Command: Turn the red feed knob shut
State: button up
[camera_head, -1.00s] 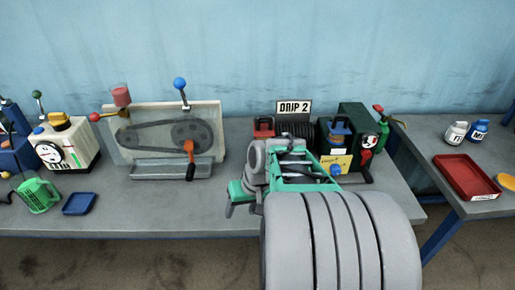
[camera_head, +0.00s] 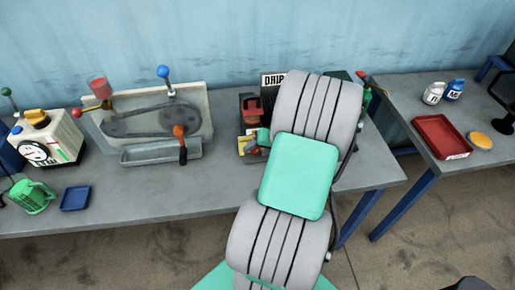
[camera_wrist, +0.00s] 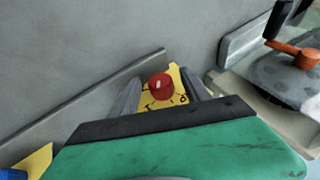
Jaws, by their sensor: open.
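The red feed knob (camera_wrist: 160,87), with a pale mark on its top, stands on a yellow plate (camera_wrist: 178,78) with black markings in the wrist view. My gripper (camera_wrist: 160,79) is open, its grey fingers on either side of the knob; I cannot tell whether they touch it or how far above it they are. In the head view the small red knob (camera_head: 254,150) shows on the yellow plate (camera_head: 246,158) in front of the drip station, just left of my arm. My arm hides most of that station and most of my gripper there.
Farther left are a white pump box (camera_head: 62,135), green jug (camera_head: 33,196) and blue tray (camera_head: 75,198). A red tray (camera_head: 440,135) lies on the right table.

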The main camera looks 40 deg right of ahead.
jog(key=shift+c, duration=0.2)
grip_shut()
dwell(0.4)
